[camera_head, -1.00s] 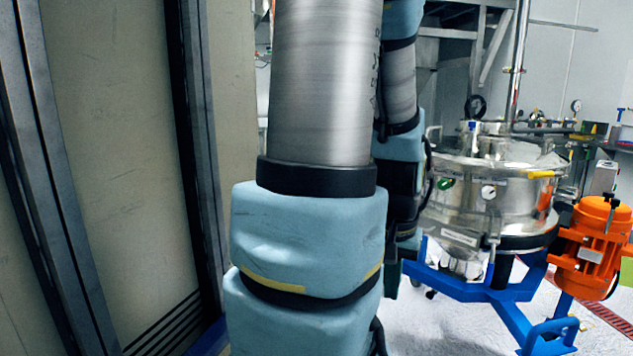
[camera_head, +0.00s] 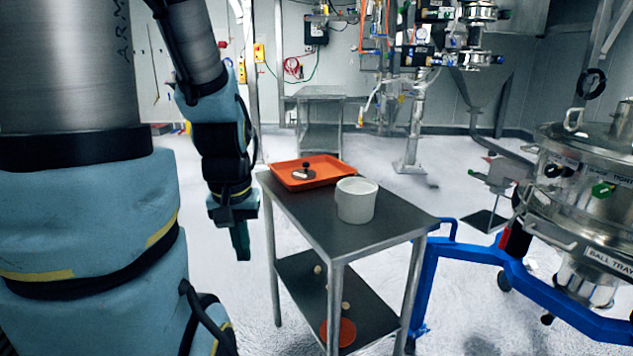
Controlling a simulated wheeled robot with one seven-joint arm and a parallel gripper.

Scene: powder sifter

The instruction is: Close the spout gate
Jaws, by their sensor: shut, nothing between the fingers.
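The powder sifter (camera_head: 600,190) is a shiny steel drum on a blue wheeled frame (camera_head: 530,285) at the right edge, partly cut off. A grey chute-like part (camera_head: 508,178) sticks out from its left side, and a short steel outlet (camera_head: 588,283) shows under the drum. I cannot tell which part is the spout gate or whether it is open. My gripper (camera_head: 240,243) hangs pointing down, shut and empty, left of the steel cart. It is well apart from the sifter and touches nothing that I can see.
A steel cart (camera_head: 330,232) stands between my gripper and the sifter. An orange tray (camera_head: 300,182) and a white bucket (camera_head: 356,201) are on its top. Its lower shelf holds an orange round item (camera_head: 339,332).

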